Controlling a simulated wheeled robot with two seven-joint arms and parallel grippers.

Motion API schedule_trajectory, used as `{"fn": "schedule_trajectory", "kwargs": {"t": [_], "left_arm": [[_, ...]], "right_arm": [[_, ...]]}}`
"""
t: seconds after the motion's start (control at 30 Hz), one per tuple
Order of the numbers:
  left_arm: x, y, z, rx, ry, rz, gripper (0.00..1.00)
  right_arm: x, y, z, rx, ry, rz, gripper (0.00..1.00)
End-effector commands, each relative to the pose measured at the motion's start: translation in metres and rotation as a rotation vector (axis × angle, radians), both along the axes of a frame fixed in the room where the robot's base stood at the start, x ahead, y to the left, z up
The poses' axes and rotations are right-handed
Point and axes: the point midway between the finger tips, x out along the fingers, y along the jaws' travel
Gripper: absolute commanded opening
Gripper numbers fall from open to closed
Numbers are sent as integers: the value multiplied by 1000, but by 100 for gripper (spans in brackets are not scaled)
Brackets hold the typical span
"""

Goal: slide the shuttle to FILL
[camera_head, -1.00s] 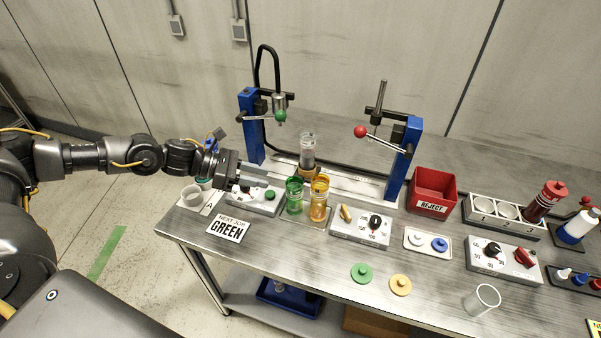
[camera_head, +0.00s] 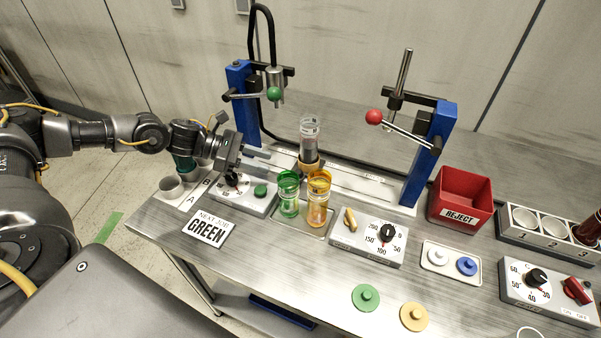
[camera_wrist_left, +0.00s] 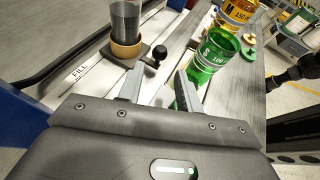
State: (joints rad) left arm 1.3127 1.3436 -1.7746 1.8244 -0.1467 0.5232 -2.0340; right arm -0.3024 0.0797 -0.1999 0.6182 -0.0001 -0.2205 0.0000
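The shuttle (camera_head: 311,166) is a small carriage on the white rail (camera_head: 345,181). It carries an upright clear cylinder (camera_head: 309,140) with dark grey contents in a tan ring. In the left wrist view the shuttle plate (camera_wrist_left: 137,57) has a black ball knob (camera_wrist_left: 160,52) on its near side. The FILL label (camera_wrist_left: 82,72) lies on the rail left of the shuttle, near the left blue post. My left gripper (camera_wrist_left: 157,78) is open, its fingers pointing toward the knob, which shows ahead between them, apparently beyond the tips. In the head view this gripper (camera_head: 262,155) is left of the shuttle.
A green cup (camera_head: 288,195) and an orange cup (camera_head: 318,201) stand on a tray just in front of the shuttle. The left blue post (camera_head: 240,100) and right blue post (camera_head: 432,155) flank the rail. A dial box (camera_head: 243,194) lies below my left gripper.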

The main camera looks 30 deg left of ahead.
Motion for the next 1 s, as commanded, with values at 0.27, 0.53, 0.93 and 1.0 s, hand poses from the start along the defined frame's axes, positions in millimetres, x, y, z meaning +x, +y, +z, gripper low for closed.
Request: {"fn": "schedule_trajectory", "kwargs": {"t": [0.27,0.53,0.93,1.0], "left_arm": [[14,-30,-10,-1,2,-6,35],[34,-72,-29,-1,2,-6,35],[44,-91,-41,-1,1,-3,35],[44,-91,-41,-1,1,-3,35]], "right_arm": [[3,0,12,1,-5,0,0],[3,0,23,1,-5,0,0],[3,0,27,1,-5,0,0],[3,0,27,0,-5,0,0]]}}
